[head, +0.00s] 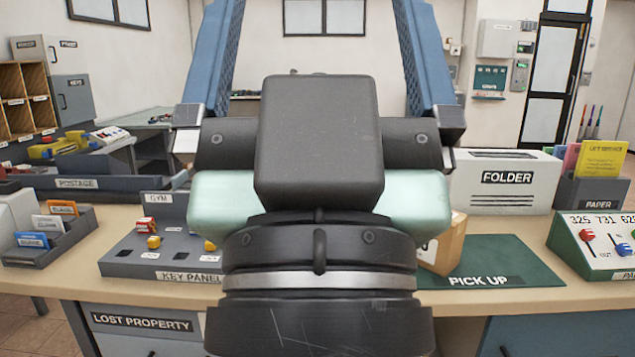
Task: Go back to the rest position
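My gripper (320,40) fills the middle of the head view, seen from behind. Its dark wrist and black housing are close to the camera. Two blue fingers rise from the housing, one on each side, and stand wide apart. Their tips are cut off by the top edge. I see nothing held between the visible parts of the fingers. The gripper and wrist hide the middle of the counter (75,262), including parts of the key panel (185,240) and the PICK UP mat (510,258).
A brown parcel (447,246) stands at the mat's left edge, partly hidden. A FOLDER box (505,182), a PAPER holder (598,192) and a panel with levers (600,262) are on the right. The mat's right part is clear.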

